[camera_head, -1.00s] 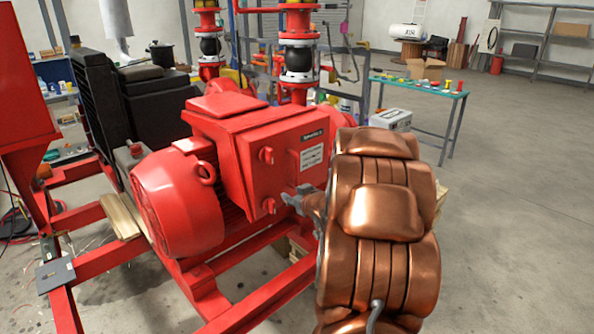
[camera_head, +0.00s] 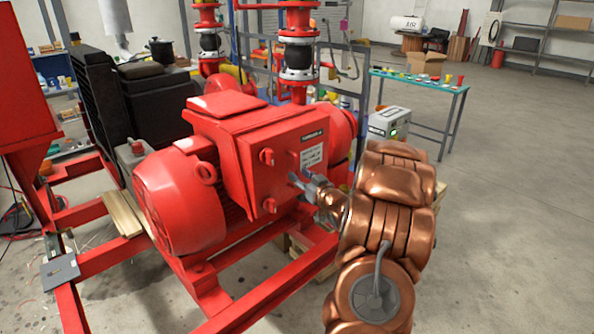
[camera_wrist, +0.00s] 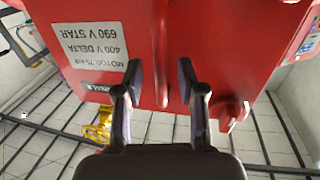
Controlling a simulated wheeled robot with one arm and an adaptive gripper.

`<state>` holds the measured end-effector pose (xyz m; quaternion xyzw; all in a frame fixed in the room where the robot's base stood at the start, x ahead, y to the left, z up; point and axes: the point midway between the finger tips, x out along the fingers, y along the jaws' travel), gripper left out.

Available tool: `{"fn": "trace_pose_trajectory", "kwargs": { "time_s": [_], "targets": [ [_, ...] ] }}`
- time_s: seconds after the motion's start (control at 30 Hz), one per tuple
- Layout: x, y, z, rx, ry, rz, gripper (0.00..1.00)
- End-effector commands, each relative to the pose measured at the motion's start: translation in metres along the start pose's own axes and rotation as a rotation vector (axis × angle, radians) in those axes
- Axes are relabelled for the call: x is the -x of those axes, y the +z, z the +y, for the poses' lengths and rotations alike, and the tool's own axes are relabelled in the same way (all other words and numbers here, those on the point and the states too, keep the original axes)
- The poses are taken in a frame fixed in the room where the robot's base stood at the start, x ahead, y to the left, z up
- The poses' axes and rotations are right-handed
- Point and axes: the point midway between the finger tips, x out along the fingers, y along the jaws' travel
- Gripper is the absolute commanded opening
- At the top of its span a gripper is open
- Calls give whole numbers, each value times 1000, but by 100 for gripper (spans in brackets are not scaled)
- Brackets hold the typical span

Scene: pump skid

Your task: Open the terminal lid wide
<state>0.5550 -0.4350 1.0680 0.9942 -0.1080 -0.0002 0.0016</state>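The red terminal box sits on top of the red motor (camera_head: 180,205). The lid looks shut against the box. My gripper (camera_head: 300,182) is in front of the lid's lower right part. In the wrist view the lid (camera_wrist: 75,20) is upside down, and my gripper (camera_wrist: 160,80) is open, its two dark fingers spread on either side of a thin vertical line or ridge on the red surface. I cannot tell if the fingertips touch it.
My copper-coloured arm fills the lower right. Red skid rails (camera_head: 255,290) run below the motor. A grey box (camera_head: 390,122) stands behind my arm, near a green-topped table (camera_head: 420,82). The floor at the right is clear.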

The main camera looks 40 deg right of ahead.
Motion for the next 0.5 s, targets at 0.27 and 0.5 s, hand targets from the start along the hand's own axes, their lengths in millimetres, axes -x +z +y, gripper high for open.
{"fn": "trace_pose_trajectory", "kwargs": {
  "time_s": [0.27, 0.5],
  "targets": [
    [-20, -1, 0, -2, 0, 0, 39],
    [-22, 0, 0, -1, 1, 0, 39]
  ]
}}
